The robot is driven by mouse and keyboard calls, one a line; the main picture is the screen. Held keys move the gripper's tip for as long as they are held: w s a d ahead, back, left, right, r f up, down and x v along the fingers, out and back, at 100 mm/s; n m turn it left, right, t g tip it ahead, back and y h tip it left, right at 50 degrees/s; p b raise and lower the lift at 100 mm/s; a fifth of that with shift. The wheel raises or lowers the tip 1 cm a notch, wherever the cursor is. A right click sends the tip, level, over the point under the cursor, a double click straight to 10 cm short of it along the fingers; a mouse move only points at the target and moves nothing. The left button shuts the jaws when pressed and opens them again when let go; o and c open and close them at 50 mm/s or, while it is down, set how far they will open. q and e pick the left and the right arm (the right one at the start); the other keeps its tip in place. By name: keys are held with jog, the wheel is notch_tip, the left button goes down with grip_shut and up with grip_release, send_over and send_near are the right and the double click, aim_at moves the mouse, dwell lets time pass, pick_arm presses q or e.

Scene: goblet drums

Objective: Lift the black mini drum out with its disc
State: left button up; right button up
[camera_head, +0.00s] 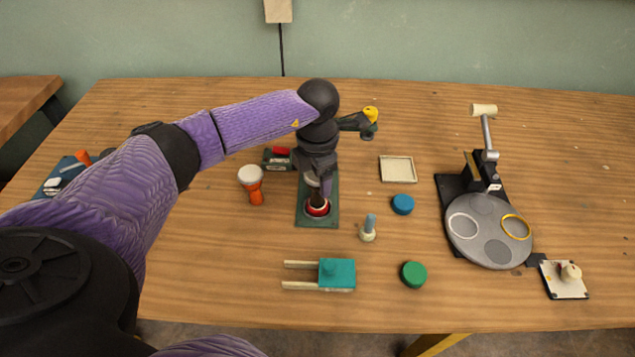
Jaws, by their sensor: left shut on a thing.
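My left gripper (320,188) points down over a dark green base plate (303,220) in the middle of the table. It is shut on the black mini drum (317,201), which is small, dark and mostly hidden by the fingers. A round red piece with a pale rim (318,210) shows at the drum's foot, over the plate. I cannot tell whether this red piece is the disc, or whether the drum is clear of the plate. My right gripper is not in view.
An orange goblet drum with a pale top (253,184) stands left of the plate. A pale peg (368,229), blue disc (402,204), green disc (413,274) and teal block with prongs (337,273) lie nearby. A square tray (397,181) and grey round-plate device (484,205) are rightward.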

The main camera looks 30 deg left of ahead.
pick_arm(q)
jog(key=shift+r+p, duration=0.55)
jog(key=shift+r, duration=0.3)
notch_tip(320, 180, up, 2)
jog(key=shift+r+p, duration=0.1)
jog(key=shift+p, duration=0.75)
notch_tip(320, 180, up, 6)
jog(key=p, duration=0.5)
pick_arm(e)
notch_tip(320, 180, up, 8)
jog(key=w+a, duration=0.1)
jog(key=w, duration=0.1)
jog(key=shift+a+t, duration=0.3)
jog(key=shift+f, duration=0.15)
